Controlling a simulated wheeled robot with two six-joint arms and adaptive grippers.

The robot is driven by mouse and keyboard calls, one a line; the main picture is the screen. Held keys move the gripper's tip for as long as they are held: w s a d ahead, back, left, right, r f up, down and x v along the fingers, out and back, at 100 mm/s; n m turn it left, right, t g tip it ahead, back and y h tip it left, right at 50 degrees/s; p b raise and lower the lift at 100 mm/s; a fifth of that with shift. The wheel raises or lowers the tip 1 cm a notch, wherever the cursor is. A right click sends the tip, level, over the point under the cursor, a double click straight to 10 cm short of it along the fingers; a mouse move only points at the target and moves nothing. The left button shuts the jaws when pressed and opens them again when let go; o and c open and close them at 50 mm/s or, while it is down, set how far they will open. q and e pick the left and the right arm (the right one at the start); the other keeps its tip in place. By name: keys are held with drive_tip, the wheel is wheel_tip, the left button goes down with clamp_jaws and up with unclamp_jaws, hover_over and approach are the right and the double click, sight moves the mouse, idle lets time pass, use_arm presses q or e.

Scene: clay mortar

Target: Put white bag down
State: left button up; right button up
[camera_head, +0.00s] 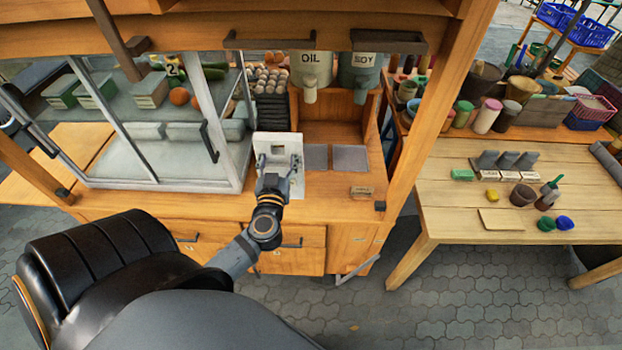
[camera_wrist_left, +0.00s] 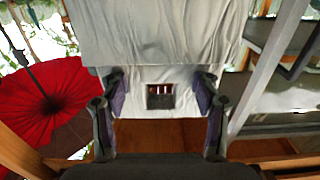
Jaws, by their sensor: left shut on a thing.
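In the left wrist view the pale, creased bag (camera_wrist_left: 150,35) fills the upper middle, with a small dark rectangular opening lower down. The left gripper's fingers (camera_wrist_left: 160,95) sit at either side of its lower part. I cannot tell whether the bag's bottom touches the counter. My right gripper is not in view.
The grey pads (camera_head: 350,158) lie flat on the counter under the OIL dispenser (camera_head: 310,75) and SOY dispenser (camera_head: 360,75). A glass case (camera_head: 150,150) stands close on the left. A wooden post (camera_head: 440,100) borders the right. A small labelled block (camera_head: 361,192) is near the front edge.

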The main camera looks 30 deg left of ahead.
sight(298, 154)
use_arm(q)
drive_tip(key=shift+w+f, duration=0.1)
drive_tip(key=shift+w, duration=0.2)
drive_tip(key=w+f, duration=0.1)
drive_tip(key=w, duration=0.1)
drive_tip(key=w+f, duration=0.1)
drive_tip(key=w, duration=0.2)
drive_tip(key=w+f, duration=0.1)
drive_tip(key=w, duration=0.1)
drive_tip(key=shift+w+d+f+b, duration=0.2)
drive_tip(key=shift+d+b, duration=0.1)
drive_tip(key=w+f+b, duration=0.4)
drive_tip(key=w+f, duration=0.2)
drive_tip(key=f, duration=0.3)
drive_tip(key=shift+d+f, duration=0.15)
drive_tip(key=shift+s+b, duration=0.1)
drive_tip(key=shift+b, duration=0.2)
drive_tip(key=o, duration=1.1)
drive_tip(key=shift+f, duration=0.15)
drive_tip(key=shift+o, duration=0.2)
